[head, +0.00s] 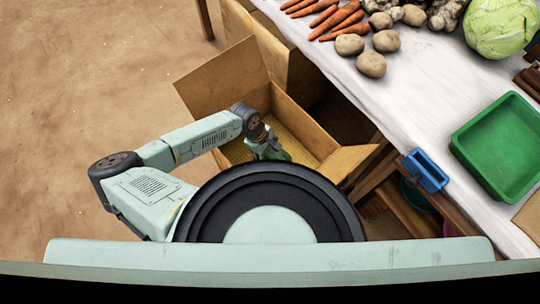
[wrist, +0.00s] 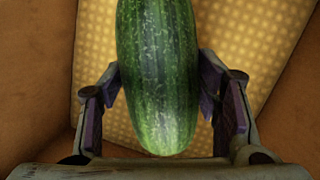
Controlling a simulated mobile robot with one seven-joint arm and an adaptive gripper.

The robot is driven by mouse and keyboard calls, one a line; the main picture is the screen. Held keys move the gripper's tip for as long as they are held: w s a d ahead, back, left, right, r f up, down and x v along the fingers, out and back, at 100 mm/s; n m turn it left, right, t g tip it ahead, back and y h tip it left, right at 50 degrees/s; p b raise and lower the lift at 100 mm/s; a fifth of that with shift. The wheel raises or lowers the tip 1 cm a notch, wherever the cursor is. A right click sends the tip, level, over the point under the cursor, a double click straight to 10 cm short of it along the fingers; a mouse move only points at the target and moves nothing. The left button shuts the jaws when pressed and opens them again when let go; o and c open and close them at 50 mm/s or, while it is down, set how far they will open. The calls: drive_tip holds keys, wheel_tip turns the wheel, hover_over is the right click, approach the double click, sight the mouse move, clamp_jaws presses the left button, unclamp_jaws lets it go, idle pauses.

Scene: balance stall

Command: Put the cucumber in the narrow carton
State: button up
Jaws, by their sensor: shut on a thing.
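The cucumber (wrist: 158,75) is dark green with pale flecks, and it fills the middle of the wrist view. My gripper (wrist: 158,95) is shut on it, with one finger on each side. In the head view the cucumber (head: 274,153) shows only in part below my gripper (head: 264,142), with the round part of my body cutting off the view in front. Both are over or inside an open cardboard carton (head: 299,122) with spread flaps. The carton's yellow dotted floor shows beneath the cucumber; whether the cucumber touches it I cannot tell.
Another cardboard box (head: 240,22) stands behind the carton. The white table (head: 420,100) to the right holds carrots (head: 338,20), potatoes (head: 372,64), a cabbage (head: 500,25) and a green tray (head: 498,148). A blue container (head: 427,172) is at its edge. The floor (head: 80,90) at left is clear.

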drive_tip(key=shift+f, duration=1.9)
drive_tip(key=o, duration=1.5)
drive_tip(key=shift+f, duration=0.1)
drive_tip(key=b+v, duration=0.1)
drive_tip(key=v, duration=1.1)
drive_tip(key=shift+d, duration=0.1)
